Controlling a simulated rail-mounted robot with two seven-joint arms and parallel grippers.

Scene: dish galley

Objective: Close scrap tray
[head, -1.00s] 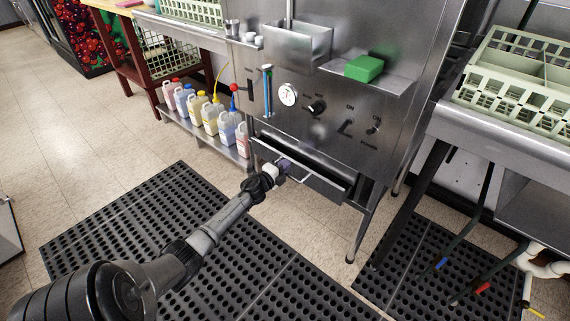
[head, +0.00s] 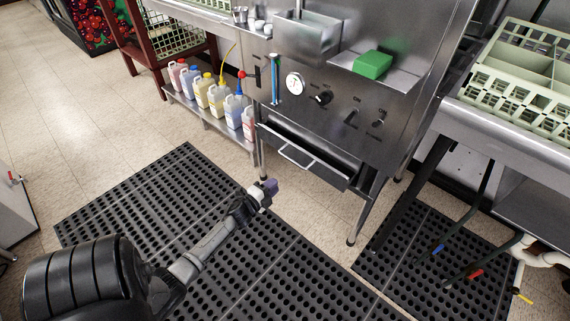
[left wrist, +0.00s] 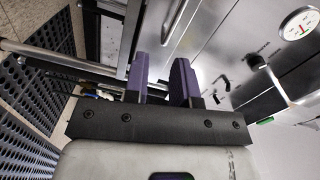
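The scrap tray (head: 325,172) is a steel drawer low in the front of the dish machine, with a bright bar handle (head: 298,158). A dark gap shows along its top, so it looks partly out; how far is hard to tell. My left gripper (head: 271,187) is in front of and below the handle, apart from it in the head view. In the left wrist view its two purple fingers (left wrist: 162,75) stand apart with nothing between them. My right gripper is in neither view.
The dish machine's gauge (head: 295,83) and knobs are above the tray. Several chemical jugs (head: 217,100) stand on a low shelf to the left. A machine leg (head: 361,217) is at the right. Black floor mats (head: 170,205) cover the open floor in front.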

